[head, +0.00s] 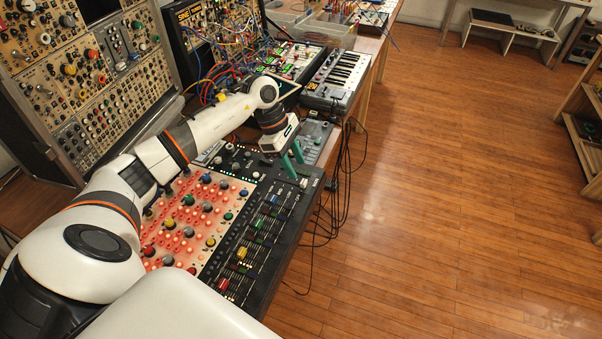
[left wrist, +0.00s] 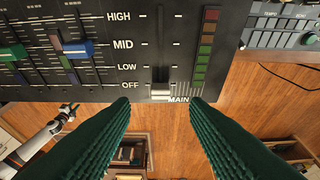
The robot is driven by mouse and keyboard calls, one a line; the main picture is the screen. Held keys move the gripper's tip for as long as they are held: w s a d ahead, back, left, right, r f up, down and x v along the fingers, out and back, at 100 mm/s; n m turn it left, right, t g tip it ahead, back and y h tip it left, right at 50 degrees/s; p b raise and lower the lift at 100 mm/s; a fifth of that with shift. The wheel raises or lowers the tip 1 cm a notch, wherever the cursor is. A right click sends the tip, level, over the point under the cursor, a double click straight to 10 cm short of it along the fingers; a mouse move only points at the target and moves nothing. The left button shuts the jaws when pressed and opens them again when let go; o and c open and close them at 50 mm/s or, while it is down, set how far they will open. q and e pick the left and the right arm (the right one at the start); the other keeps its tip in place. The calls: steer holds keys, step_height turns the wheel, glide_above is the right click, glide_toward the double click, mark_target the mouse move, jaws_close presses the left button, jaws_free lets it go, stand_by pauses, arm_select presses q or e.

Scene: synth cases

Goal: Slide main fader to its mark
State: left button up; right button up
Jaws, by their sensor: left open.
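The main fader (left wrist: 160,91) has a pale cap at the bottom of its slot, level with the OFF label (left wrist: 130,86) and just above the word MAIN. The labels LOW, MID and HIGH stand above OFF along the slot.
A coloured level meter (left wrist: 205,50) stands right of the slot. Other faders, with a blue cap (left wrist: 78,49) and a green cap (left wrist: 13,52), lie to the left. A keyboard (head: 340,78) and loose black cables (head: 340,175) are near the mixer. The wooden floor is clear.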

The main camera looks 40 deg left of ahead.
mark_target(303, 181)
arm_select(q)
steer(key=x, duration=0.4)
steer(key=shift+d, duration=0.1)
steer(key=shift+d+f, duration=0.1)
steer(key=shift+f, duration=0.2)
steer(key=shift+w+f, duration=0.1)
steer(key=shift+f, duration=0.15)
arm_select(e)
steer(key=shift+w+a+r, duration=0.2)
steer(key=shift+w+a, duration=0.25)
steer(key=shift+w, duration=0.1)
steer(key=shift+w+a+r, duration=0.2)
steer(key=shift+w+a, duration=0.25)
steer(key=shift+w, duration=0.1)
arm_select(q)
jaws_close()
arm_select(e)
steer(key=shift+s+d, duration=0.3)
steer(key=shift+d, duration=0.1)
